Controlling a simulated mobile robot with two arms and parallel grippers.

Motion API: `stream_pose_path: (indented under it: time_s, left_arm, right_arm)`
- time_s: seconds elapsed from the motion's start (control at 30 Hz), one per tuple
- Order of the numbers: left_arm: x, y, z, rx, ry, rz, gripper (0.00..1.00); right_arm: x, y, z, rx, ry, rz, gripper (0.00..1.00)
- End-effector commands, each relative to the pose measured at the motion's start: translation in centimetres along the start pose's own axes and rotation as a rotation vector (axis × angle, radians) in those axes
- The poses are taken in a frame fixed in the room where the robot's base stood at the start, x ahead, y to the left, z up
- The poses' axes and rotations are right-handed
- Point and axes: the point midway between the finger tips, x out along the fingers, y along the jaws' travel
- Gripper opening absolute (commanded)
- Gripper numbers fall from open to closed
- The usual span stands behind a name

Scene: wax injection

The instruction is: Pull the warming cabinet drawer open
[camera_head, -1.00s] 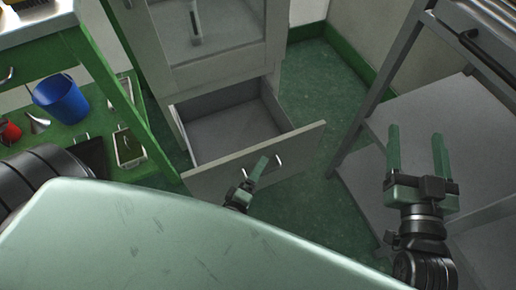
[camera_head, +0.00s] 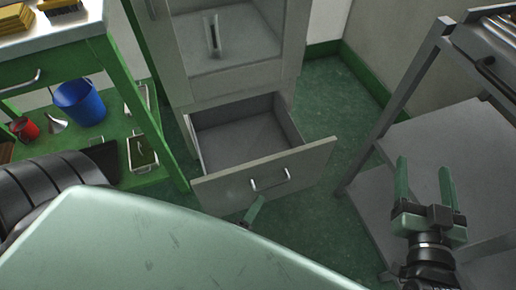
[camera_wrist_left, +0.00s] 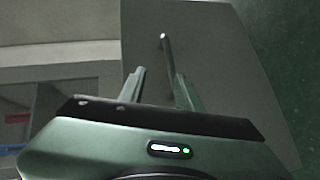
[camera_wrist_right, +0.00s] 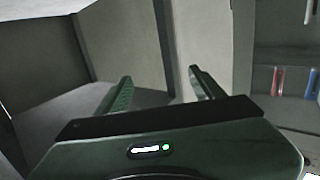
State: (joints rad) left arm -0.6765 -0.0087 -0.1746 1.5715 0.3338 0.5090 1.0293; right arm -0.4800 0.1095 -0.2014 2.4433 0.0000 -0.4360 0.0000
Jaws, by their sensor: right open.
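The warming cabinet (camera_head: 228,80) is pale grey, and its lower drawer (camera_head: 240,133) stands pulled out with its empty inside showing. The drawer front (camera_head: 225,190) carries a silver bar handle (camera_head: 270,181). My left gripper (camera_head: 254,211) is just below and in front of the handle, apart from it, mostly hidden by my pale green body. My right gripper (camera_head: 426,182) is open and empty at the right, in front of the grey rack.
A grey metal rack (camera_head: 440,140) stands at the right. A green bench (camera_head: 135,90) at the left has a blue bucket (camera_head: 80,102) and a red container (camera_head: 25,128) on its lower shelf. Green floor (camera_head: 335,110) is free between drawer and rack.

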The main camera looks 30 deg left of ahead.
Motion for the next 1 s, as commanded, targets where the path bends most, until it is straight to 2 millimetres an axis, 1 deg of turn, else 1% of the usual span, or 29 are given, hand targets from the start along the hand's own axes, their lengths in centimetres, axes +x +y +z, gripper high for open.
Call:
stream_pose_path:
  time_s: [0.17,0.6,0.7,0.8,1.0]
  left_arm:
    - [-0.7,-0.3,0.1,-0.001,-0.001,-0.001,0.34]
    - [-0.8,-0.3,0.1,-0.001,-0.002,-0.002,0.34]
    - [-0.8,-0.3,0.1,-0.001,-0.002,-0.003,0.34]
    - [-0.8,-0.3,0.1,-0.001,-0.002,-0.003,0.34]
    - [-0.7,-0.4,0.1,-0.001,-0.001,-0.003,0.34]
  right_arm:
    - [0.0,0.0,0.2,0.0,-0.007,0.0,0.68]
    - [0.2,0.0,-0.1,-0.003,-0.01,0.0,0.68]
    - [-0.1,0.2,1.1,-0.007,-0.068,0.0,0.68]
    - [-0.2,0.2,1.7,-0.006,-0.095,0.003,0.68]
    - [-0.2,0.2,1.8,-0.005,-0.097,0.004,0.68]
